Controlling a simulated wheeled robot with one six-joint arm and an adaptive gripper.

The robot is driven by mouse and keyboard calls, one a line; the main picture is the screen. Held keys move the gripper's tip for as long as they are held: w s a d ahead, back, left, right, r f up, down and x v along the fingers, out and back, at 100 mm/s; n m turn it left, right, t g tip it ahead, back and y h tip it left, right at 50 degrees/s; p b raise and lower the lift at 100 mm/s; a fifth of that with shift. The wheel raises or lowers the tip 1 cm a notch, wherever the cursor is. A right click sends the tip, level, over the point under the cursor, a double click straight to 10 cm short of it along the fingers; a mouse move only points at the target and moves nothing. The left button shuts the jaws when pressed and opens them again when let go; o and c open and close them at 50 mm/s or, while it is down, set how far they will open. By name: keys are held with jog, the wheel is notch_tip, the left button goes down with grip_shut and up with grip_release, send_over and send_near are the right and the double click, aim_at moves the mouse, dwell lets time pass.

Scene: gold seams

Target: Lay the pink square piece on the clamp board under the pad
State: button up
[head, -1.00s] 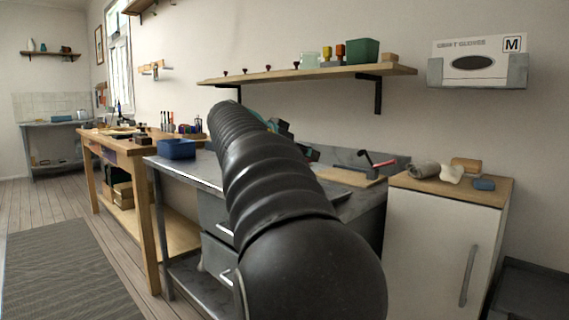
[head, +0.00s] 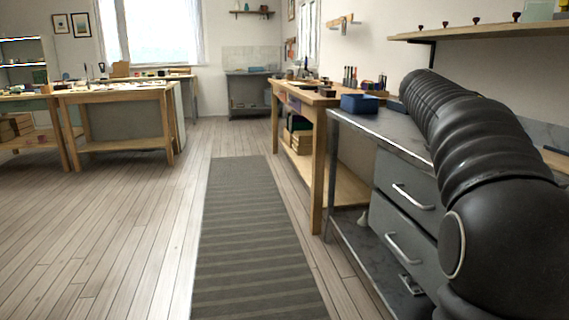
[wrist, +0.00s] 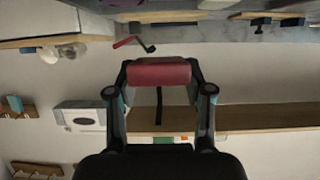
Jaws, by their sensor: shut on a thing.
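My gripper (wrist: 160,86) is shut on the pink square piece (wrist: 158,72), which looks dark pinkish red and spans between the fingertips in the wrist view. The clamp board (wrist: 180,16) shows at the top of the wrist view, apart from the held piece, with a red-handled lever (wrist: 128,42) beside it. The pad cannot be made out. In the head view my black arm fills the right side and hides my gripper. Only a sliver of a wooden board (head: 556,160), perhaps the clamp board, shows at the right edge there.
A grey metal bench (head: 385,122) with drawers stands at the right, with a blue bin (head: 359,104) on it. A wooden workbench (head: 318,98) stands behind. A striped mat (head: 250,235) lies on open floor. A wall shelf (head: 480,32) hangs above my arm.

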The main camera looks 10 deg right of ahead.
jog(key=w+f, duration=0.1)
jog(key=w, duration=0.1)
jog(key=w+f, duration=0.1)
jog(key=w, duration=0.1)
jog(key=w+f, duration=0.1)
jog(key=w, duration=0.1)
jog(key=shift+w+a+f, duration=0.1)
jog(key=shift+w+f, duration=0.05)
jog(key=shift+f, duration=0.25)
notch_tip(320, 180, down, 2)
jog(key=shift+w+f, duration=0.1)
jog(key=shift+f, duration=0.95)
jog(key=shift+r, duration=0.1)
